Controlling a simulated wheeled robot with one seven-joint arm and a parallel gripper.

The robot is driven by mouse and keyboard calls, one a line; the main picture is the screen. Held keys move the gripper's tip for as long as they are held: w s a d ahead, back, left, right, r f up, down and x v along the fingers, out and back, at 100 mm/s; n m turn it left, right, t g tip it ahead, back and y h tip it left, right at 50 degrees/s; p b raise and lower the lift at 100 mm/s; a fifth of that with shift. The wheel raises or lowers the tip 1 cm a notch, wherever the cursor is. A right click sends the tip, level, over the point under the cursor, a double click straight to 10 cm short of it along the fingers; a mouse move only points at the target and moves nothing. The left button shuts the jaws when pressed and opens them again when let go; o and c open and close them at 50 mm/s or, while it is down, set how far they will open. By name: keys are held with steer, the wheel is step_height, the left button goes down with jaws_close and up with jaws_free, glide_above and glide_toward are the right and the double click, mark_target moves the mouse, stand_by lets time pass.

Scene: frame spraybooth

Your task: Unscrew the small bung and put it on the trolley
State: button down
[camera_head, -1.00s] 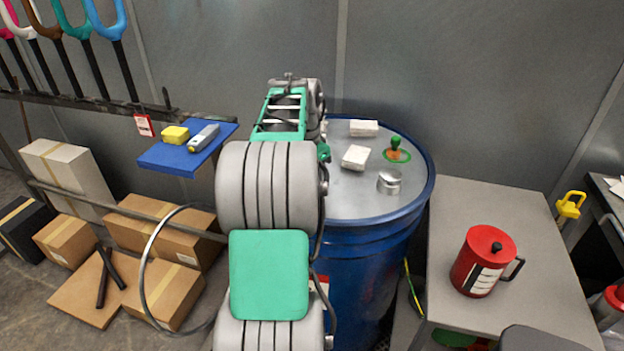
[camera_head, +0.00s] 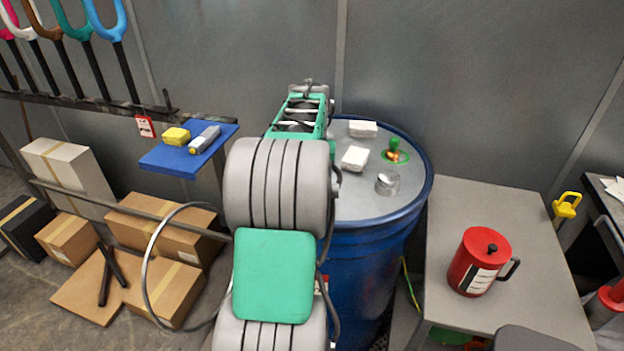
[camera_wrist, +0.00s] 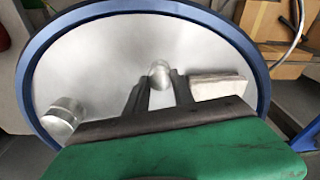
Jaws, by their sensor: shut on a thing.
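The small bung (camera_wrist: 159,70) is a rounded silver knob on the grey lid of the blue drum (camera_head: 403,207). In the wrist view it sits between the fingertips of my gripper (camera_wrist: 159,84), which is shut on it. Whether it is still seated in the lid I cannot tell. In the head view my arm hides both the bung and the gripper. A larger silver cap (camera_wrist: 62,115) stands apart on the lid, also seen in the head view (camera_head: 387,183). A grey-topped table (camera_head: 540,290), perhaps the trolley, stands right of the drum.
A blue shelf (camera_head: 170,161) and cardboard boxes (camera_head: 160,228) are at left.

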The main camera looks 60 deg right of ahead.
steer(key=shift+r+n+p, duration=0.15)
steer(key=shift+n+p, duration=0.25)
steer(key=shift+n, duration=0.7)
steer(key=shift+f+n, duration=0.2)
steer(key=shift+n, duration=1)
steer(key=c, duration=1.3)
jaws_free()
steer(key=shift+r, duration=0.1)
